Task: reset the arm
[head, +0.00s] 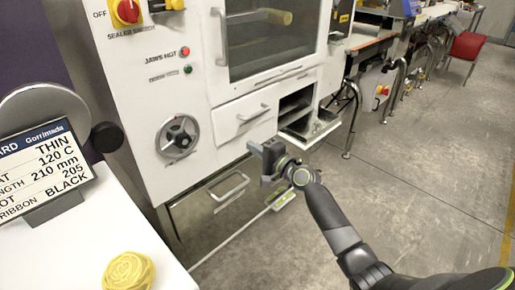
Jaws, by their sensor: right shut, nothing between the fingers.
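My right arm comes in from the lower right, and my right gripper (266,153) is shut and empty. It hovers in front of the white sealer cabinet, just below and left of an open small compartment with a dropped flap (312,128). The gripper looks apart from the cabinet, though the gap is hard to judge. My left gripper does not show.
The white cabinet (205,105) has a drawer (243,118), a round dial (178,136) and a red switch (126,11). A white table with a label sign (45,165) and a yellow item (130,271) is at left. A red chair (467,47) stands far right; the floor (420,160) is clear.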

